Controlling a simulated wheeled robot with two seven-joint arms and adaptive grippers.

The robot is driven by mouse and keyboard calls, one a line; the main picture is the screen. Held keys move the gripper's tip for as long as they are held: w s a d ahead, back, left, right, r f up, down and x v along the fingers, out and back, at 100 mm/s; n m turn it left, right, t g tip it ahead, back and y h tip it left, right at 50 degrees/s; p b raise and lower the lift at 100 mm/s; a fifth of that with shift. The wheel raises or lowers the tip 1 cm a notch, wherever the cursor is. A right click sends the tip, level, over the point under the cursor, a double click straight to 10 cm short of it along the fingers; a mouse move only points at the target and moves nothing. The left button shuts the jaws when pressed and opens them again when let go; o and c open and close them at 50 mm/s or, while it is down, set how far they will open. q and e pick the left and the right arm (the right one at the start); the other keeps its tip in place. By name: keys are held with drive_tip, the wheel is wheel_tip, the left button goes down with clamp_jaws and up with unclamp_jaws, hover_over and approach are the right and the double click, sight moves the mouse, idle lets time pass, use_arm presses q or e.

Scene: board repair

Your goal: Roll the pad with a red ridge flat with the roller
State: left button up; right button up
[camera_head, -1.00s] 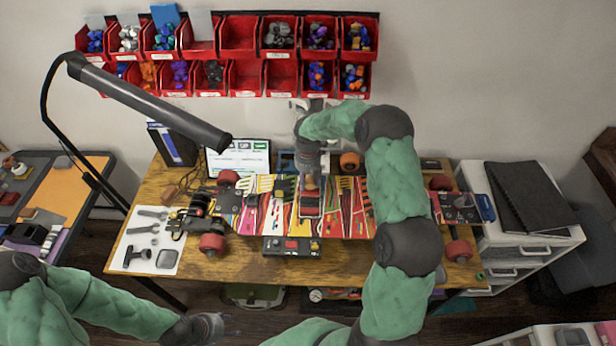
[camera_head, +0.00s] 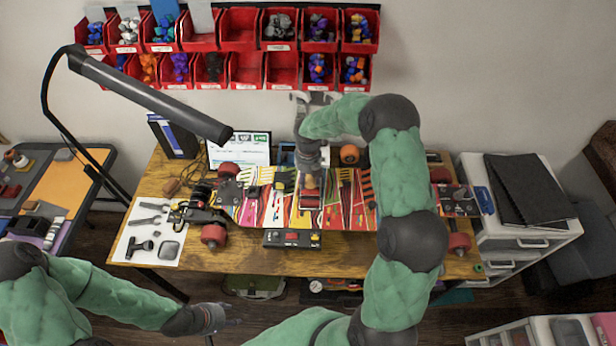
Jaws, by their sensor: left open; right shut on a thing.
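A skateboard deck (camera_head: 345,207) with a bright striped pattern lies across the table. My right gripper (camera_head: 309,172) reaches down over its middle and is shut on the handle of the roller (camera_head: 311,200). The roller's red and dark head is at the deck surface; I cannot tell whether it presses on it. I cannot make out the pad with a red ridge; the roller and gripper may cover it. My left gripper (camera_head: 222,320) is open and empty, low in front of the table and well away from the deck.
A dark box with colored buttons (camera_head: 292,238) stands in front of the deck. A white sheet with tools (camera_head: 152,235) lies at the left of the table (camera_head: 250,262). A black lamp (camera_head: 150,100) overhangs the left. Red bins (camera_head: 240,30) line the wall.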

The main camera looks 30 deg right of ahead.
drive_tip(key=shift+r+p, duration=2.35)
drive_tip(key=shift+r, duration=1.1)
drive_tip(key=shift+w+f, duration=0.1)
